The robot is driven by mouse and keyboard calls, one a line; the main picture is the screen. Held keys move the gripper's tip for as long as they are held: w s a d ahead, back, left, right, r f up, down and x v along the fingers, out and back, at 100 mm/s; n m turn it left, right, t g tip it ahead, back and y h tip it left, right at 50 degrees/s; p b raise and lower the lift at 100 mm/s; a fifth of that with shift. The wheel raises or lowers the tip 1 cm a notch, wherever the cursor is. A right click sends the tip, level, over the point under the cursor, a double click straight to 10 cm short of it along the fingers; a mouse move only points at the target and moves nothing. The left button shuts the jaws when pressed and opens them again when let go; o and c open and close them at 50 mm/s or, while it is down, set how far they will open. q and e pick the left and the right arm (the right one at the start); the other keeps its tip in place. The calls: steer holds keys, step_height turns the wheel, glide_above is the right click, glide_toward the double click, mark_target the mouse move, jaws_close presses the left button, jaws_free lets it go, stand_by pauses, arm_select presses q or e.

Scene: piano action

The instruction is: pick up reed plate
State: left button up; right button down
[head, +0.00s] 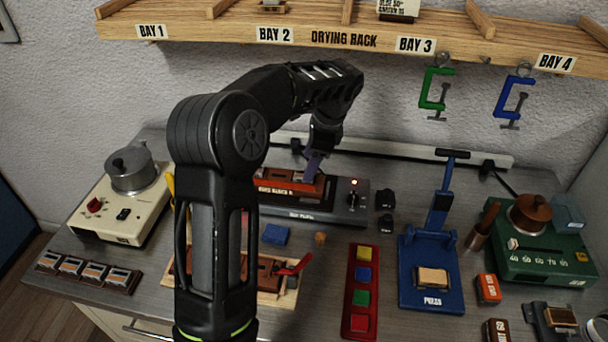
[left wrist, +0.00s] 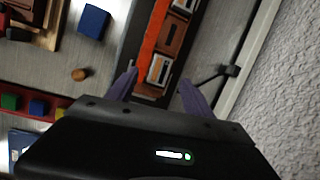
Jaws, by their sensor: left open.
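A red-orange holder (head: 268,180) stands on the dark test unit behind my left arm, its label partly hidden. In the left wrist view the holder (left wrist: 151,43) carries several small plates in a row, some pale with dark slots, one brown. The pale plate at the near end (left wrist: 159,69), which looks like a reed plate, lies between the fingers of my left gripper (left wrist: 160,88). The gripper is open, pointing down at the holder, and also shows in the head view (head: 313,170). I cannot tell whether the fingers touch anything. My right gripper is not in view.
A dark rack of several plates (head: 88,272) lies at left. A blue block (head: 275,234), a small brown knob (head: 320,239) and a red strip of coloured blocks (head: 361,292) lie in front. A blue press (head: 430,270) stands right; the drying rack (head: 345,38) hangs above.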

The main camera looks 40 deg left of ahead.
arm_select(q)
steer(key=x, duration=0.3)
steer(key=shift+a+f+p, duration=0.1)
steer(key=shift+f+p, duration=0.05)
steer(key=shift+p, duration=0.15)
steer(key=shift+s+f, duration=0.1)
steer(key=shift+f, duration=0.1)
steer(key=shift+c, duration=0.6)
steer(key=shift+s, duration=0.1)
steer(key=c, duration=0.6)
jaws_close()
